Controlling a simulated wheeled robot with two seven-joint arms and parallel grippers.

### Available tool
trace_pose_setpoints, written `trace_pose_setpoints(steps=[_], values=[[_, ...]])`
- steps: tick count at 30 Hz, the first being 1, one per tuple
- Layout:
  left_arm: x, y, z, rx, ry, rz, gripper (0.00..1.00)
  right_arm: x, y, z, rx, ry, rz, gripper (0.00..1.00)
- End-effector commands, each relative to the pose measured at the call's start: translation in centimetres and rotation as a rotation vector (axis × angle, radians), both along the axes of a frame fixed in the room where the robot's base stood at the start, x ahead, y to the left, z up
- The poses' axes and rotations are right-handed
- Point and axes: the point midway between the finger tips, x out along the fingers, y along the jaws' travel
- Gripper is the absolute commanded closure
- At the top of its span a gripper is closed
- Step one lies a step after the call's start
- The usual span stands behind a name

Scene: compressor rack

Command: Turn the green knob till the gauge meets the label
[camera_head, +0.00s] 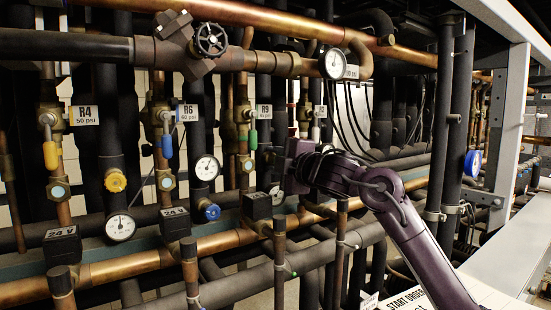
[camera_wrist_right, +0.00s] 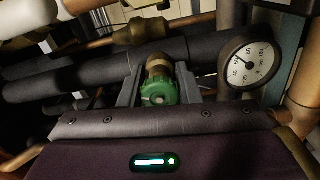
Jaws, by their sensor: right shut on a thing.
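The green knob (camera_wrist_right: 158,92) sits between the two fingers of my right gripper (camera_wrist_right: 158,88) in the right wrist view, and the gripper is shut on it. In the head view my right gripper (camera_head: 294,166) hides the knob. A round white gauge (camera_wrist_right: 250,62) is right of the knob in the wrist view. Its thin needle seems to point up and left; its numbers are too small to read surely. In the head view a gauge (camera_head: 277,195) shows just below the gripper. The R9 label (camera_head: 264,112) hangs above; its pressure figure is unclear. My left gripper is not in view.
A green lever (camera_head: 253,139) hangs below the R9 label. To the left are a yellow knob (camera_head: 115,181) and a blue knob (camera_head: 211,212) with their own gauges, and labels R4 (camera_head: 85,115) and R6 (camera_head: 187,113). Pipes crowd around my right gripper.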

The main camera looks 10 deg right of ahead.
Motion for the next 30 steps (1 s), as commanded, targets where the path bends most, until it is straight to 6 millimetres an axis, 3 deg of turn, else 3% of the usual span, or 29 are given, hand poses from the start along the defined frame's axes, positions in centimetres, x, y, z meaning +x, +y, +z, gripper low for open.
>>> trace_pose_setpoints(steps=[9, 25, 26, 30], values=[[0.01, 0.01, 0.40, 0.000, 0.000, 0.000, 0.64, -0.01, -0.24, 0.38, 0.110, 0.037, -0.005, 0.92], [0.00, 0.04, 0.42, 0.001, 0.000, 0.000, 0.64, -0.02, -0.20, 0.33, 0.127, 0.045, -0.004, 0.92], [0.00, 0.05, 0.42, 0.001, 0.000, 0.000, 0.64, -0.02, -0.19, 0.33, 0.127, 0.045, -0.004, 0.66], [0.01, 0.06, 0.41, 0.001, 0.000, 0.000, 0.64, -0.01, -0.12, 0.22, 0.126, 0.046, -0.003, 0.48]])
